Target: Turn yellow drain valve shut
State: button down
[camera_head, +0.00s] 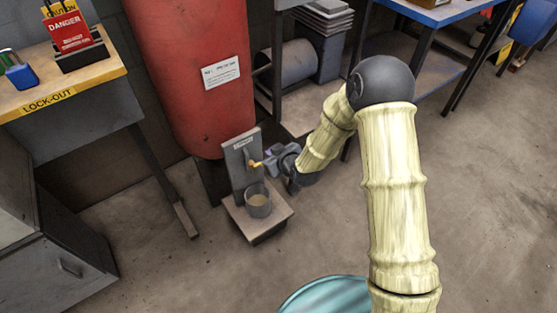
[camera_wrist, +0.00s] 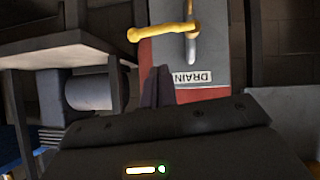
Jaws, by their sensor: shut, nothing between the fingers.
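The yellow drain valve (camera_head: 256,164) sits on a grey upright panel (camera_head: 237,158) in front of the red tank. In the wrist view its yellow handle (camera_wrist: 160,32) lies nearly level, with a rounded end at left and a grey spout (camera_wrist: 191,48) beside it. The "DRAIN" label (camera_wrist: 193,77) reads upside down there. My gripper (camera_head: 272,162) is at the right of the valve, close to it. In the wrist view my gripper's dark fingers (camera_wrist: 157,72) are shut together and empty, with their tips just below the handle. Whether they touch it I cannot tell.
A grey cup (camera_head: 258,201) with tan contents stands on a small stand (camera_head: 272,218) below the valve. The red tank (camera_head: 195,75) is behind. A lock-out bench (camera_head: 70,85) is at left, shelving (camera_head: 300,65) behind. Floor at front is open.

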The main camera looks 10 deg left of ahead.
jog(key=f, duration=0.2)
jog(key=w+f+b, duration=0.1)
jog(key=f, duration=0.1)
jog(key=shift+a, duration=0.15)
jog(key=shift+w+f+b, duration=0.1)
jog(key=shift+f+b, duration=0.4)
jog(key=shift+f, duration=0.1)
jog(key=r+p+v, duration=0.1)
jog(key=p+v, duration=0.2)
jog(key=v, duration=0.3)
jog(key=w+r+p+v, duration=0.1)
jog(key=p+v, duration=0.2)
jog(key=v, duration=0.4)
jog(key=shift+w+a+r, duration=0.3)
